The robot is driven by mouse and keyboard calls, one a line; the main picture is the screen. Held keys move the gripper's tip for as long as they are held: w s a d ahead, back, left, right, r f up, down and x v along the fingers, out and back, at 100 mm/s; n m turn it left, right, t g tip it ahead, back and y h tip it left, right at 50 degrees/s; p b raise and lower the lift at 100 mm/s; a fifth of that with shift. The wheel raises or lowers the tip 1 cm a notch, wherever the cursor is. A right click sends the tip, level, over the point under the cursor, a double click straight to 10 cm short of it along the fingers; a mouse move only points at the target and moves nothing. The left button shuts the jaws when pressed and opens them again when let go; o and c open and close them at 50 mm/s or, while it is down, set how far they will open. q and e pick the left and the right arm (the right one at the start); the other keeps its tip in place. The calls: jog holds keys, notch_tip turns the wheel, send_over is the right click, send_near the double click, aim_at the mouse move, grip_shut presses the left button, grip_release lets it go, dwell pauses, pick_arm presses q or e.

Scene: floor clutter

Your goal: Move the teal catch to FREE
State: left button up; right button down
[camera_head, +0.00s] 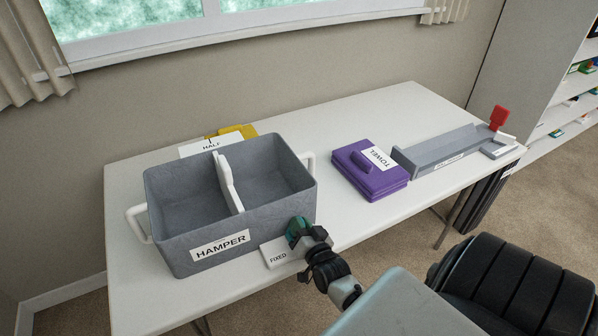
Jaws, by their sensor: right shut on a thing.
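The teal catch (294,228) is at the front right corner of the grey hamper, above a white plate (272,258) labelled FIXED on the table. My right gripper (301,234) reaches in from the lower right and is shut on the teal catch, hiding part of it. The word FREE cannot be seen; my gripper covers part of the plate. The grey hamper (182,262) has two compartments with a white divider (228,184) and white side handles. Both compartments look empty. My left gripper is not in view.
A yellow thing (238,131) and a white HALL sign (196,149) stand behind the hamper. The white table (310,130) is clear behind the towel.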

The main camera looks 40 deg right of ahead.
jog(key=shift+f, duration=0.1)
jog(key=c, duration=1.1)
grip_release()
jog(key=b+v, duration=0.1)
jog(key=v, duration=1)
jog(key=s+a+f+n+g+y, duration=0.1)
jog(key=s+a+f+n+g, duration=0.15)
jog(key=f, duration=0.65)
jog(key=s+a+f+n+g+y, duration=0.2)
jog(key=s+a+f+g, duration=0.15)
jog(key=f, duration=0.55)
jog(key=s+a+f+n+g+y, duration=0.1)
jog(key=s+a+f+n+g, duration=0.2)
jog(key=f, duration=0.6)
jog(key=s+f+n+g, duration=0.1)
jog(key=s+f+g, duration=0.1)
jog(key=s, duration=0.4)
jog(key=s+a+f+n+g, duration=0.1)
jog(key=s+f+g, duration=0.2)
jog(key=s+f, duration=0.2)
jog(key=s+a+f+n+g, duration=0.1)
jog(key=s+f, duration=0.3)
jog(key=s, duration=0.4)
jog(key=shift+s+f+n+g, duration=0.1)
jog(key=shift+s+n+g, duration=0.15)
jog(key=shift+n+g, duration=0.35)
